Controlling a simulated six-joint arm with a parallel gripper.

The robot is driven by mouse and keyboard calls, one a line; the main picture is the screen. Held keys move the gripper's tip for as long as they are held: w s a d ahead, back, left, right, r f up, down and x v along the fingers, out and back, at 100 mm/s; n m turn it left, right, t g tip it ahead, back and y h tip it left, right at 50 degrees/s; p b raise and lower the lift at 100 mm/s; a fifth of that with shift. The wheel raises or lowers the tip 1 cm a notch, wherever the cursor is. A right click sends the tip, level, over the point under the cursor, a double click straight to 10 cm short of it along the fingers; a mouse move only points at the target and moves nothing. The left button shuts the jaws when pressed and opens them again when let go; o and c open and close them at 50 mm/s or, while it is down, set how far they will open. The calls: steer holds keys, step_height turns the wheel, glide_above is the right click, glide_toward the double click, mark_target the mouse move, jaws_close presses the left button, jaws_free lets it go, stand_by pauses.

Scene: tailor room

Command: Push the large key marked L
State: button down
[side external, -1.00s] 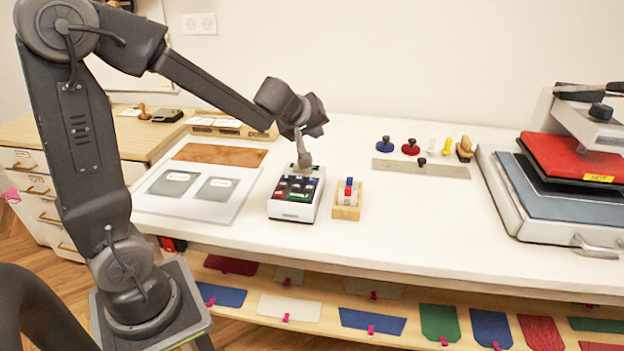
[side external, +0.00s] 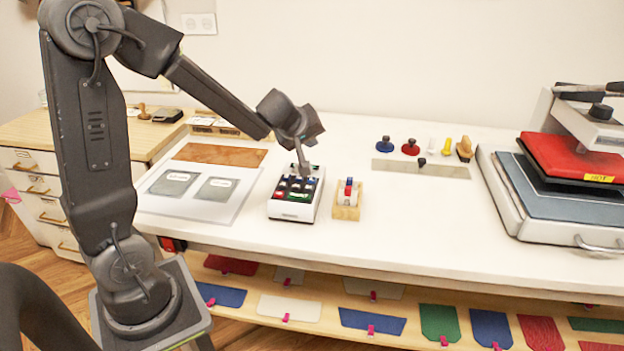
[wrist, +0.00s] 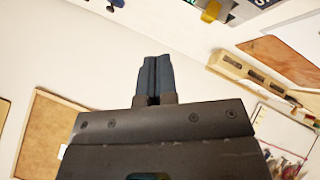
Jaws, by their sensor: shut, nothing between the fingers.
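The white key device (side external: 291,213) with dark, red and green keys stands on the white table, left of centre. The lettering on its keys is too small to read in the side view, so I cannot tell which key is the L. My gripper (side external: 305,171) points down over the far right part of the device. Its tip is at or just above the keys, and I cannot tell whether it touches one. In the wrist view my gripper (wrist: 153,76) has its two fingers together with nothing between them. Part of the device seems to show at the top edge there.
A small wooden holder (side external: 346,212) with red and blue pieces stands close right of the device. A pale mat (side external: 213,213) with grey pouches lies to the left. A rack (side external: 421,168) with stamps stands behind right. A red-topped press (side external: 570,157) stands far right.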

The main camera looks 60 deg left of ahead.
mark_target(310, 179)
steer(key=shift+f, duration=3.6)
steer(key=shift+f, duration=0.1)
steer(key=shift+f, duration=0.3)
steer(key=shift+f, duration=0.45)
steer(key=shift+r, duration=0.85)
steer(key=shift+r, duration=2.55)
